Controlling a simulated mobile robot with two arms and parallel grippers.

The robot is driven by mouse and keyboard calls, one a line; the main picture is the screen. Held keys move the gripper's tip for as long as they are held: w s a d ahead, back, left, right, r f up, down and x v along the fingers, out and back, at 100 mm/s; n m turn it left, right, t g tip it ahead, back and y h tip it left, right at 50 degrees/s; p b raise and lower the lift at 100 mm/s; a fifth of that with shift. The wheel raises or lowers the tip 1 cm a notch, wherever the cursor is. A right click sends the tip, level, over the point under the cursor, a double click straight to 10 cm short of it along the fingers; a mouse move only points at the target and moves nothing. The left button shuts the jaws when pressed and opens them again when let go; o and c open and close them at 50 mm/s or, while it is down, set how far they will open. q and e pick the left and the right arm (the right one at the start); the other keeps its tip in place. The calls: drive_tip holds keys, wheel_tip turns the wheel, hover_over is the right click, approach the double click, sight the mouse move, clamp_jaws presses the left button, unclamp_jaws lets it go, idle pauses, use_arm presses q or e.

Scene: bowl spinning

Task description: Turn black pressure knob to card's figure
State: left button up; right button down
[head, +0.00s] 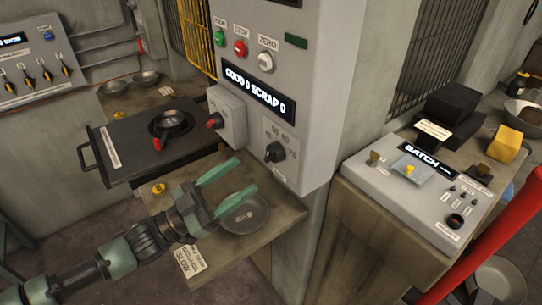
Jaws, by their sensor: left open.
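The black pressure knob (275,152) sits on a small plate with figures around it, low on the front of the grey machine cabinet. The figures are too small to read surely. My left gripper (247,175) is open, its two green fingers pointing right towards the cabinet. It is empty, left of and below the knob, and apart from it. My right gripper is not in view.
A round metal dish (244,213) is on the shelf (285,218) below my gripper. A red-tipped lever (214,121) juts out left of the knob. A dark tray (118,172) lies at left. The "BATCH" console (385,187) stands at right, near a red bar (490,240).

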sight(266, 159)
use_arm(q)
drive_tip(key=x, duration=0.1)
drive_tip(key=p+x, duration=0.1)
drive_tip(key=x, duration=0.1)
drive_tip(key=shift+s+a+r, duration=0.1)
drive_tip(key=shift+r, duration=0.15)
drive_tip(key=p+x, duration=0.1)
drive_tip(key=x, duration=0.2)
drive_tip(key=shift+d+f, duration=0.1)
drive_tip(key=shift+d, duration=0.2)
drive_tip(key=shift+w+d+p, duration=0.25)
drive_tip(key=shift+w+p, duration=0.05)
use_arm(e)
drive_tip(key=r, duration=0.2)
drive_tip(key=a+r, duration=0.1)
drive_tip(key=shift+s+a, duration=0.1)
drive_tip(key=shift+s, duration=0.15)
use_arm(q)
clamp_jaws()
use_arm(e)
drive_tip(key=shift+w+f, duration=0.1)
